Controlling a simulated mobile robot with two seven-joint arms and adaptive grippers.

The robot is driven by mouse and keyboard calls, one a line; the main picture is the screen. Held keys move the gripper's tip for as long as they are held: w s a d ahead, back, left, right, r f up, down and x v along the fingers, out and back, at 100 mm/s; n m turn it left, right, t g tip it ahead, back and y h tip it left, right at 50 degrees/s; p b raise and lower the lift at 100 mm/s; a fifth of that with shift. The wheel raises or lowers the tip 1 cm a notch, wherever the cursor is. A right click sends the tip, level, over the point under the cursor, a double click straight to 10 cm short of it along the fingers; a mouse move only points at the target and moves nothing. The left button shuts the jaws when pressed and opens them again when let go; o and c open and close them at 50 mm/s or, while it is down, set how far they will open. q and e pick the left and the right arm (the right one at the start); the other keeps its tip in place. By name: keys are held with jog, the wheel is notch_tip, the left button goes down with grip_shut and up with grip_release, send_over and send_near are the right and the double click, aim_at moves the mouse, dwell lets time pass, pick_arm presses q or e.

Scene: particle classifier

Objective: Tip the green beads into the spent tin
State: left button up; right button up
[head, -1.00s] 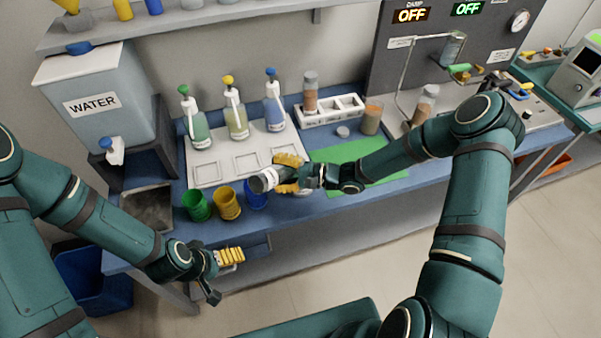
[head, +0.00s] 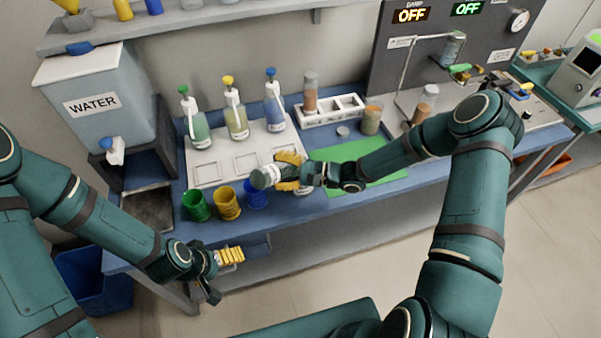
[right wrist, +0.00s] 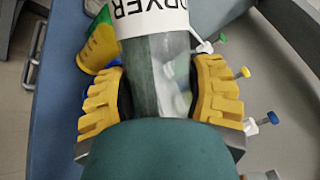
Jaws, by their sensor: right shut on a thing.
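My right gripper (head: 288,172) is shut on a clear cylinder (head: 263,178) with a white band. In the right wrist view (right wrist: 160,95) the band reads "DRYER", and the cylinder (right wrist: 158,60) looks dark green on one side and clear on the other; single beads cannot be made out. It is held tilted in the air, its far end pointing left, near the blue cup. A dark, square, open metal tin (head: 165,190) stands at the bench's left end; I cannot read a label on it. My left gripper (head: 222,272) is open and empty, low in front of the bench.
Green (head: 196,205), yellow (head: 228,203) and blue (head: 256,194) cups stand between the tin and the cylinder. Behind are pump bottles (head: 237,117) on a white tray. A green mat (head: 335,155) and a white rack (head: 328,112) lie to the right.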

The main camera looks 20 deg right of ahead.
jog(key=shift+w+d+r+m, duration=0.15)
jog(key=shift+d+r+m, duration=0.05)
jog(key=shift+r+m, duration=0.1)
dwell(0.4)
